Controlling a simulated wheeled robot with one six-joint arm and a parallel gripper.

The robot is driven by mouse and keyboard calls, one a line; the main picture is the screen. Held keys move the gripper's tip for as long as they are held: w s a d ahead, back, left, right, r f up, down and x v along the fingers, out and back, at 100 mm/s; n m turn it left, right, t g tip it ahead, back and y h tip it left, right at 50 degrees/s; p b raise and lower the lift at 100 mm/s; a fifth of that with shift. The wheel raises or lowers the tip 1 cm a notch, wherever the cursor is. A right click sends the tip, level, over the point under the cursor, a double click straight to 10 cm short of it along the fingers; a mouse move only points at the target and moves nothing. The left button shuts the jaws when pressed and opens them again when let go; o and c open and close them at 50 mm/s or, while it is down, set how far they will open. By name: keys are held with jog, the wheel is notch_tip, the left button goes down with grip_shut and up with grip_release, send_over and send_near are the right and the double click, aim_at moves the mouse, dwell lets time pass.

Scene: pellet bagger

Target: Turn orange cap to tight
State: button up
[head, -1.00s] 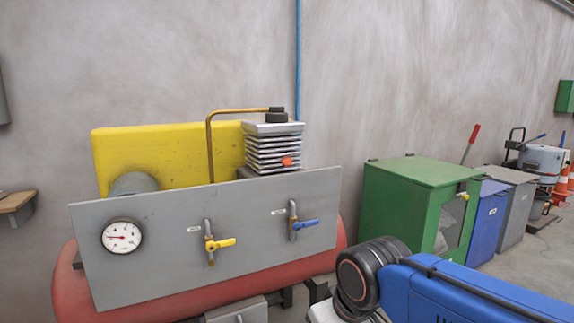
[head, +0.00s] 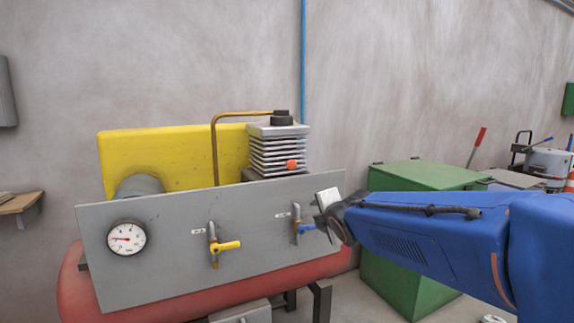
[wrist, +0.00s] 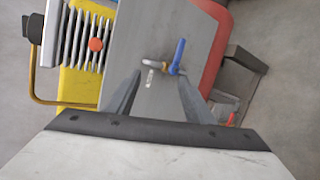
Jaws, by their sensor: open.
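The orange cap (head: 292,164) is small and round and sits on the front of the grey finned compressor head (head: 277,150). It also shows in the wrist view (wrist: 96,44), at the upper left against the fins. My gripper shows in the wrist view (wrist: 158,85) with its two fingers spread apart and nothing between them. In the head view its fingers are hard to make out beside the blue-handled valve. It is to the right of the cap, lower, and apart from it.
The grey panel (head: 150,249) carries a gauge (head: 126,237), a yellow-handled valve (head: 226,246) and a blue-handled valve (head: 306,228), which is close to my gripper. A copper pipe (head: 214,150) rises beside the fins. A green bin (head: 392,270) stands at the right.

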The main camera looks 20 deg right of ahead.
aim_at(287, 163)
jog(key=w+d+r+n+t+y, duration=0.2)
jog(key=w+r+n+t, duration=0.15)
jog(key=w+n, duration=0.4)
jog(key=w+d+r+n+t+y, duration=0.2)
jog(key=w+r+n, duration=0.3)
jog(key=n, duration=0.6)
jog(key=w, duration=1.7)
jog(key=shift+w+a+f, duration=0.1)
jog(key=shift+a+f, duration=0.1)
jog(key=shift+a, duration=0.05)
jog(key=c, duration=1)
jog(key=shift+m, duration=0.25)
